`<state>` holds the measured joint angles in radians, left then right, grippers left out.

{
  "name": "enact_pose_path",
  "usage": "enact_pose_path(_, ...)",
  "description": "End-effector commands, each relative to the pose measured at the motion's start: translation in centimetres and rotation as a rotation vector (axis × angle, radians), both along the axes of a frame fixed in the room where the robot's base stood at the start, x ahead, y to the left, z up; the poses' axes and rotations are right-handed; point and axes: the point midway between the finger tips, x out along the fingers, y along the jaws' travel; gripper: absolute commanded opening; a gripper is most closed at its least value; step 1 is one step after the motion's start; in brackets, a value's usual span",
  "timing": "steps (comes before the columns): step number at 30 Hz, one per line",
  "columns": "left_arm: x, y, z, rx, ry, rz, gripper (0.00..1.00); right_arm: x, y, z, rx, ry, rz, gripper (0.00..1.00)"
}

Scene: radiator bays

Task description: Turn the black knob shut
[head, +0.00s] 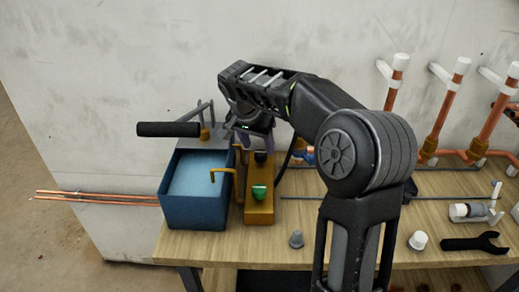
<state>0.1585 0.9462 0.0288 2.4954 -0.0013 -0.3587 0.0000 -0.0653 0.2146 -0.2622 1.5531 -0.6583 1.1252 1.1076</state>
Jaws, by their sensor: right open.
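The black knob (260,157) sits on the far part of a yellow-brown block (259,217) on the workbench, partly hidden by my right gripper. A green knob (259,193) is on the same block, nearer to me. My right gripper (257,147) is open and points down over the black knob, close to it. I cannot tell whether its fingers touch the knob. My left gripper is not in view.
A blue water tank (196,213) with a black pump handle (168,129) stands left of the block. Copper pipes (447,112) rise along the wall at right. A grey cone (296,239), a white cap (418,240) and a black wrench (474,243) lie near the bench's front edge.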

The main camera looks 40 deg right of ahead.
Motion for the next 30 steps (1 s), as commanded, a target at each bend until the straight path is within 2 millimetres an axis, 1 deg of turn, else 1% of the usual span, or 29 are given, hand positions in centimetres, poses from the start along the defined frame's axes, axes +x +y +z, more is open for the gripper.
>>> enact_pose_path(1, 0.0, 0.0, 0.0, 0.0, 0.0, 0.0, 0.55, -0.1, 0.4, 1.0, 0.0, -0.005, 0.002, 0.55)
enact_pose_path(3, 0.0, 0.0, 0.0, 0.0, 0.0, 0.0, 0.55, -0.3, 0.7, 2.0, 0.0, -0.004, 0.002, 0.55)
enact_pose_path(6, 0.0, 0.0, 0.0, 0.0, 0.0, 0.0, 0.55, -0.5, 1.2, 3.2, 0.0, -0.002, 0.001, 0.55)
enact_pose_path(9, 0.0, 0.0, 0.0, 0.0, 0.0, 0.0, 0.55, -0.7, 1.4, 3.9, 0.0, -0.002, 0.0, 0.55)
enact_pose_path(30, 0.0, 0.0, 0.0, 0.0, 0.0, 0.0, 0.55, -0.7, 1.5, 4.0, 0.0, 0.0, 0.0, 0.55)
